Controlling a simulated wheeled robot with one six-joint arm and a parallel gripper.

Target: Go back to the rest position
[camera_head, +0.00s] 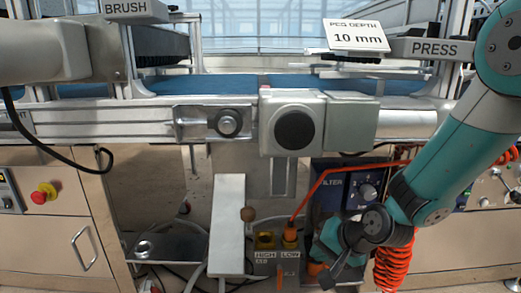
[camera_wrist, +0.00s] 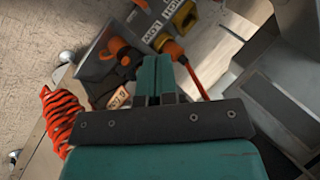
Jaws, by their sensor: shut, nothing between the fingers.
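My gripper shows in the wrist view (camera_wrist: 156,68), with its two teal fingers together and nothing between them. In the head view my teal and grey arm comes down from the upper right. Its wrist end is low, just right of the grey box (camera_head: 276,263) marked HIGH and LOW. The fingertips are hard to make out there. In the wrist view that box (camera_wrist: 150,22) with its yellow and orange fittings lies beyond the fingers. I cannot tell whether they touch anything.
A coiled orange hose (camera_head: 393,264) hangs close beside my wrist. An orange tube (camera_head: 322,184) runs from the box past the blue FILTER unit (camera_head: 366,190). The conveyor's metal rail (camera_head: 90,122) and a grey motor housing (camera_head: 349,122) stand above. A pale upright plate (camera_head: 228,225) is left of the box.

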